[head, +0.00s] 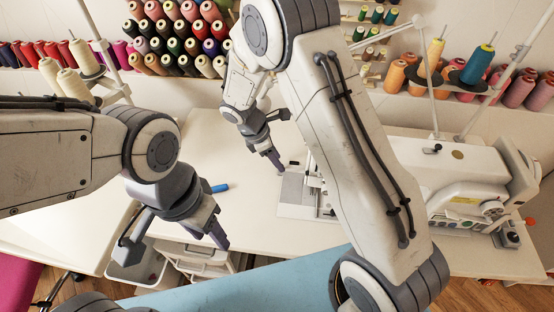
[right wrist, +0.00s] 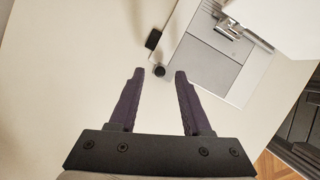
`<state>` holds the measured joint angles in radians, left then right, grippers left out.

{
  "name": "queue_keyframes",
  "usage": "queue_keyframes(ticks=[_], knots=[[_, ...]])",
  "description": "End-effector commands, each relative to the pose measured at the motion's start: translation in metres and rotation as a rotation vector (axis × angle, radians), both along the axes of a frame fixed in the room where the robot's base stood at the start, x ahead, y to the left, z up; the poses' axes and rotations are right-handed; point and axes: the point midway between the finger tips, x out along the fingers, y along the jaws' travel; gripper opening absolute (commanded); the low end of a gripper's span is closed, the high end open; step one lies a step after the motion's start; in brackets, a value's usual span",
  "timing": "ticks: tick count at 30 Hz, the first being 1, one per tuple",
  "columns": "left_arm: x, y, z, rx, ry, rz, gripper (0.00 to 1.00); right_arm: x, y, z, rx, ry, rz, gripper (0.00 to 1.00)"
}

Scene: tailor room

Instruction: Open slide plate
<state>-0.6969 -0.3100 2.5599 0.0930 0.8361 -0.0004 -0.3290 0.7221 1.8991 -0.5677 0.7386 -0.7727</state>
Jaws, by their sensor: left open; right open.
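The white sewing machine (head: 465,175) stands on the right of the white table, partly hidden behind my right arm. Its flat grey slide plate (head: 294,190) lies at the left end of its bed; it also shows in the right wrist view (right wrist: 206,68), beside the needle area. My right gripper (head: 277,165) is just above the plate's far left corner. In the right wrist view its purple fingers (right wrist: 159,74) are apart, with a small dark round knob (right wrist: 159,70) between the tips, not visibly gripped. My left gripper (head: 217,238) hangs empty over the table's front edge.
A blue marker (head: 220,188) lies on the table between my grippers. A small black block (right wrist: 153,39) sits beside the plate. Thread racks (head: 175,35) line the wall behind. White drawers (head: 200,258) and a light-blue surface (head: 250,287) are in front. The table's left part is clear.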

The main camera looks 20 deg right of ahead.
Motion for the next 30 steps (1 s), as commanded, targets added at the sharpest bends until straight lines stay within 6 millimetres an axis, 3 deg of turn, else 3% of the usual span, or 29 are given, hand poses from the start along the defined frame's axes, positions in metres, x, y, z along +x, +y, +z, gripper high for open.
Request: queue_keyframes(ticks=[12,13,16,17,30], knots=[[0.0000,0.0001,0.0006,0.000,0.000,0.000,0.50,-0.0001,-0.0028,-0.0112,0.000,0.000,0.000,0.48],[0.0000,0.0001,0.0006,0.000,0.000,0.000,0.50,-0.0001,-0.0028,-0.0111,0.000,0.000,0.000,0.41],[0.0000,0.0001,0.0006,0.000,0.000,0.000,0.50,-0.0001,-0.0026,-0.0110,0.000,0.000,0.000,0.02],[0.0000,0.0001,0.0006,0.000,0.000,0.000,0.50,-0.0001,-0.0025,-0.0111,0.000,0.000,0.000,0.00],[0.0000,0.0001,0.0006,0.000,0.000,0.000,0.50,0.0004,-0.0024,-0.0108,0.001,-0.001,0.000,0.00]])
